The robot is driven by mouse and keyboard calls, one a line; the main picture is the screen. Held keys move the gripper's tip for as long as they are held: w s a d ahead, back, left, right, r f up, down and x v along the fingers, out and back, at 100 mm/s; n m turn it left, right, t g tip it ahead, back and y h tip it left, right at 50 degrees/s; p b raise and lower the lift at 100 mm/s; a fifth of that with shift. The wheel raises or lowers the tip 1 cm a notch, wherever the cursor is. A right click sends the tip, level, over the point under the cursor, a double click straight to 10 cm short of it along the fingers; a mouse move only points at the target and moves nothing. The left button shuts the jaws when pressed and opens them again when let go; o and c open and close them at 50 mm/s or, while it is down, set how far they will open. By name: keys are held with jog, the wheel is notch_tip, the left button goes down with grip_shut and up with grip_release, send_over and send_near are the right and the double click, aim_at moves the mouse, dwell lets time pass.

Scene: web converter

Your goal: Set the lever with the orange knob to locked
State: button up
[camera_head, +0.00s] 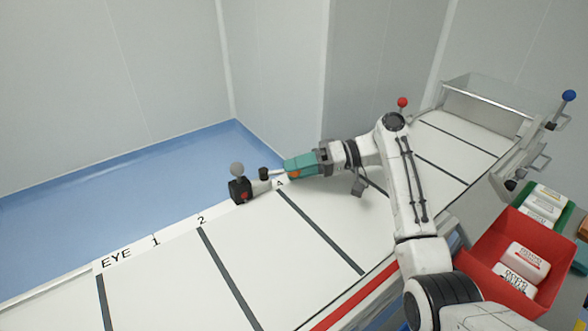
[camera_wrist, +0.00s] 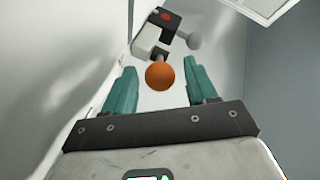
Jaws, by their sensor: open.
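The orange knob (camera_wrist: 160,76) shows in the wrist view between and slightly beyond the two teal fingers of my gripper (camera_wrist: 160,68). The fingers are apart, with a gap on each side of the knob. In the head view my gripper (camera_head: 293,166) is above the far edge of the white table, and only a small orange patch (camera_head: 295,174) shows at the fingers. The knob's lever is mostly hidden, so I cannot tell its setting.
A dark block (camera_head: 240,190) with a red mark and a grey ball (camera_head: 237,169) stands left of my gripper. A red-knobbed lever (camera_head: 402,102) and a blue-knobbed lever (camera_head: 569,95) stand farther right. A red bin (camera_head: 480,262) holds white packages. The table's left part is clear.

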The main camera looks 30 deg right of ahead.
jog(key=v, duration=0.9)
jog(key=shift+s+d+r+b, duration=0.1)
jog(key=shift+s+d+b, duration=0.05)
jog(key=shift+d+b, duration=0.2)
